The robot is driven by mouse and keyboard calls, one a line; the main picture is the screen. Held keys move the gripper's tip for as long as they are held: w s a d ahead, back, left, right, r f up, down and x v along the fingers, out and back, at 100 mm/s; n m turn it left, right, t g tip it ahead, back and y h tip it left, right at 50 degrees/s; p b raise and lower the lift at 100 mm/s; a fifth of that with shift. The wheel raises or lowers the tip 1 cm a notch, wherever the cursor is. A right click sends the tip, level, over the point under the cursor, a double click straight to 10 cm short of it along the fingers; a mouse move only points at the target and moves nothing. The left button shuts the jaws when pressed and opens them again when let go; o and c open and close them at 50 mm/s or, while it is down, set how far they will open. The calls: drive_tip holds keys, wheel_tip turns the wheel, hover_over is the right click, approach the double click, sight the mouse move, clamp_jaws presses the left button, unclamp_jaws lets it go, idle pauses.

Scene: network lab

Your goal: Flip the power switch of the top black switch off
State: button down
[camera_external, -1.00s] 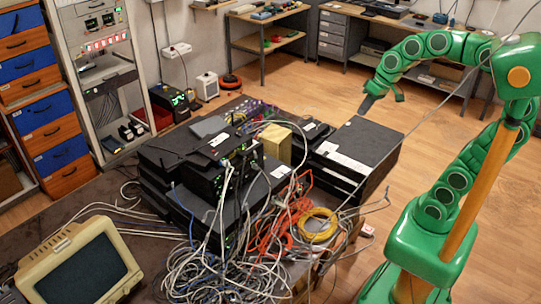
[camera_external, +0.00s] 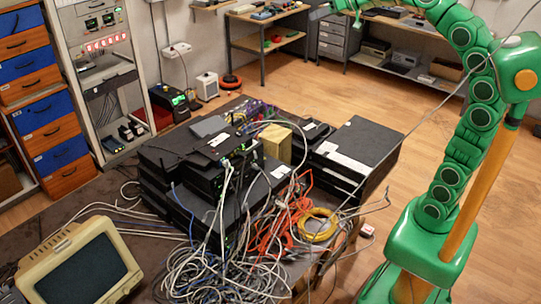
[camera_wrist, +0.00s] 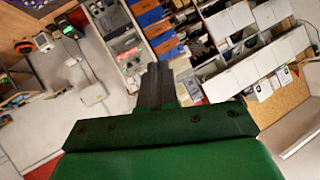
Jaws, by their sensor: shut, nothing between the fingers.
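The black switches lie in a stack on the table in the external view. The top black switch (camera_external: 205,178) sits at the front of the stack with small green lights and cables on its face. Its power switch is too small to make out. My gripper (camera_external: 319,13) is at the top edge of the external view, high above the floor and well apart from the stack. In the wrist view my gripper (camera_wrist: 156,75) is shut, with its fingers together and empty. The black switches do not show clearly in the wrist view.
White, orange and yellow cables (camera_external: 225,270) tangle in front of the stack. A beige monitor (camera_external: 80,268) stands at the front left. A large black box (camera_external: 362,145) lies right of the stack. Open floor (camera_external: 440,125) lies between table and back shelves.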

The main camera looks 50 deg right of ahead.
sight(215, 184)
drive_tip(key=w+a+f+n+g+h, duration=0.1)
drive_tip(key=w+a+f+n+g, duration=0.3)
drive_tip(key=a+f, duration=0.6)
drive_tip(key=w+a+f+n+h, duration=0.1)
drive_tip(key=w+a+f+n, duration=0.35)
drive_tip(key=a, duration=0.75)
drive_tip(key=s+a+f+n+g+h, duration=0.1)
drive_tip(key=s+a+f+n, duration=0.3)
drive_tip(key=a+f, duration=0.6)
drive_tip(key=s+a+f+n+g+h, duration=0.1)
drive_tip(key=s+a+f+n, duration=0.4)
drive_tip(key=a+f, duration=0.5)
wheel_tip(215, 184, down, 4)
drive_tip(key=shift+s+a+r+h, duration=0.1)
drive_tip(key=shift+s+a+h, duration=0.05)
drive_tip(key=shift+s+h, duration=0.25)
drive_tip(key=shift+w+n, duration=0.1)
drive_tip(key=shift+n, duration=0.15)
drive_tip(key=w+f, duration=0.8)
drive_tip(key=shift+f, duration=0.3)
